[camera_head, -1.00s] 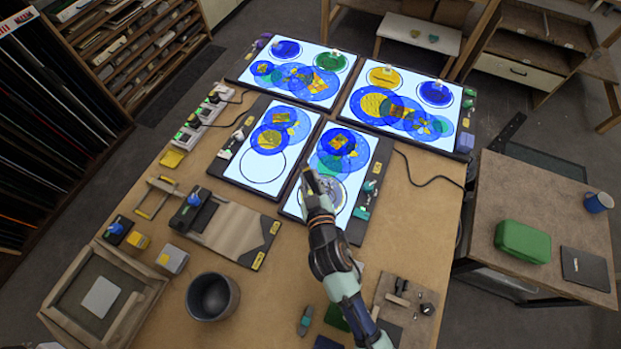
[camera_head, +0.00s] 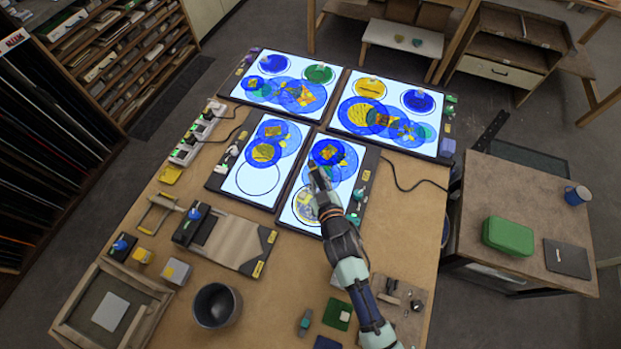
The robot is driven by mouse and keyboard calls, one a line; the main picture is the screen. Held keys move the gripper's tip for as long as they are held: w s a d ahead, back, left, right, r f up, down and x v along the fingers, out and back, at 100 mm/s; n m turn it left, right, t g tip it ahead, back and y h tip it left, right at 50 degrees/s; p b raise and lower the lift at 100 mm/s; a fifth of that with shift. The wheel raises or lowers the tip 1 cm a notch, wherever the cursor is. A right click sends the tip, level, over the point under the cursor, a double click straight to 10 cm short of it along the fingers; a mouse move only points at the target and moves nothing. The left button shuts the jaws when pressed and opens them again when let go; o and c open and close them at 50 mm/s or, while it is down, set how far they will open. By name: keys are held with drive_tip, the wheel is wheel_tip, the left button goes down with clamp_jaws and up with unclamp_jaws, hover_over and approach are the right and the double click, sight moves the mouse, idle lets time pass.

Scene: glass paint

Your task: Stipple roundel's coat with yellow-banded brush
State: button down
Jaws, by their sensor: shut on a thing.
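My gripper (camera_head: 317,177) is over the near-right light panel (camera_head: 285,217), between its blue glass discs (camera_head: 327,152) and the greyish roundel with yellow patches (camera_head: 305,208) at the panel's near end. It is shut on a slim, dark, brush-like thing. This is small, and I cannot make out a yellow band on it. My wrist and forearm hide the right part of the roundel. I cannot tell whether the held thing touches the glass.
Three more lit panels (camera_head: 243,190) with coloured discs lie left of and beyond my gripper. A dark pot (camera_head: 216,305), a wooden board (camera_head: 225,243) and a framed tray (camera_head: 75,302) stand nearer. A cable crosses the bare table right of the panels.

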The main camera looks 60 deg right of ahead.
drive_tip(key=shift+f, duration=0.15)
drive_tip(key=shift+f+b, duration=0.7)
drive_tip(key=shift+b, duration=0.1)
drive_tip(key=shift+f, duration=0.35)
idle(0.8)
drive_tip(key=shift+r, duration=0.1)
drive_tip(key=shift+r+p, duration=0.8)
drive_tip(key=shift+r, duration=0.25)
wheel_tip(320, 180, up, 4)
drive_tip(key=p, duration=0.4)
drive_tip(key=shift+r, duration=0.15)
